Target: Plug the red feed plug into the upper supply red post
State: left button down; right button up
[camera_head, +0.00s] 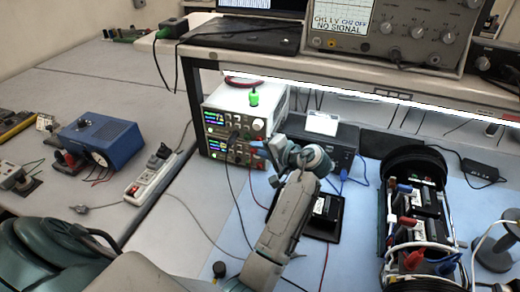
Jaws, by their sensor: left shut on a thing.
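Two stacked white bench supplies with lit displays stand under the shelf. The upper supply (222,122) has knobs and small posts on its front; the red post is too small to pick out surely. The lower supply (217,149) sits directly beneath it. My left arm reaches up from the bottom, and its wrist bends left toward the supplies' right front. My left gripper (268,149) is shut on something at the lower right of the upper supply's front. The red feed plug cannot be made out there, and I cannot tell whether the fingers touch the panel. My right gripper is not in view.
A dark box (340,143) stands right of the supplies. A black-ended cylinder assembly (415,167) with terminals lies on the blue mat (360,240). A power strip (150,178) and blue box (103,140) are left. The shelf edge overhangs the supplies; loose wires cross the mat.

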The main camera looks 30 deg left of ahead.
pick_arm(q)
jog(key=shift+s, duration=0.1)
dwell(0.4)
jog(key=shift+d+r, duration=0.1)
jog(key=shift+r, duration=0.05)
jog(key=shift+p, duration=0.75)
dwell(1.1)
jog(key=shift+w, duration=0.5)
dwell(0.4)
jog(key=c, duration=1.2)
grip_release()
